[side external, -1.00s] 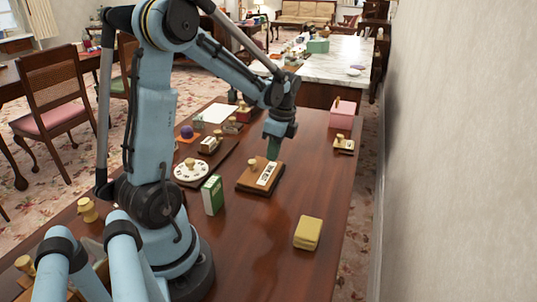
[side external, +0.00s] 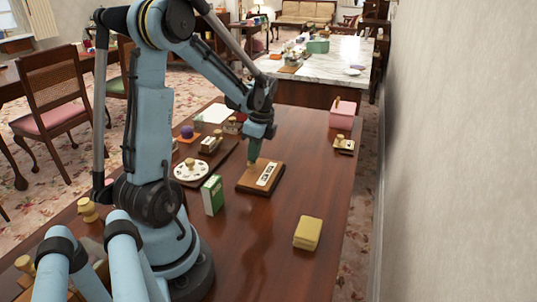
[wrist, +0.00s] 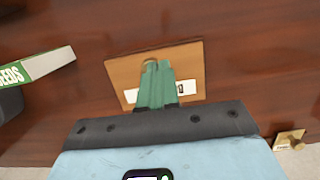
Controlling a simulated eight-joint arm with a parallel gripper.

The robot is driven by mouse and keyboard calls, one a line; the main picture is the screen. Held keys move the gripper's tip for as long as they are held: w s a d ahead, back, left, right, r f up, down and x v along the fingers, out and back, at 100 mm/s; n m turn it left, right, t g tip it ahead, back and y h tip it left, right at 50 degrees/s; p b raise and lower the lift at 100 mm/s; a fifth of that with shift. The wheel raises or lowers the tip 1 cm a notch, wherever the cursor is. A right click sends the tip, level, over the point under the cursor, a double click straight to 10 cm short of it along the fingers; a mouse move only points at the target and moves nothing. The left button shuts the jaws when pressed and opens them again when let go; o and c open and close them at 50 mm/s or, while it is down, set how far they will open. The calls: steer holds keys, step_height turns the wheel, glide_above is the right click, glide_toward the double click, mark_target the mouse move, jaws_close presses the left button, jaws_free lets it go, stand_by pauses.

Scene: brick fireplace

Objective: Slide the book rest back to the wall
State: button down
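A brown wooden board with a pale lettered label and a small round knob, which I take to be the book rest (side external: 245,183), lies flat on the dark table. My gripper (side external: 254,157) points down with green fingers at the knob, near the board's left side. In the wrist view the fingers (wrist: 157,66) lie over the board (wrist: 190,60), close together, with the tan knob (wrist: 149,62) partly hidden at their tips. I cannot tell whether they are closed on the knob.
A green-and-white seed packet (side external: 212,195) stands left of the board. A white dial (side external: 192,170) lies further left. A yellow block (side external: 308,233) lies at the front right, and a pink box (side external: 342,115) stands at the far right. The table right of the board is clear.

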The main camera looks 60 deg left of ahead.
steer(key=w+d, duration=1.3)
steer(key=shift+d+f, duration=0.15)
steer(key=shift+d, duration=0.15)
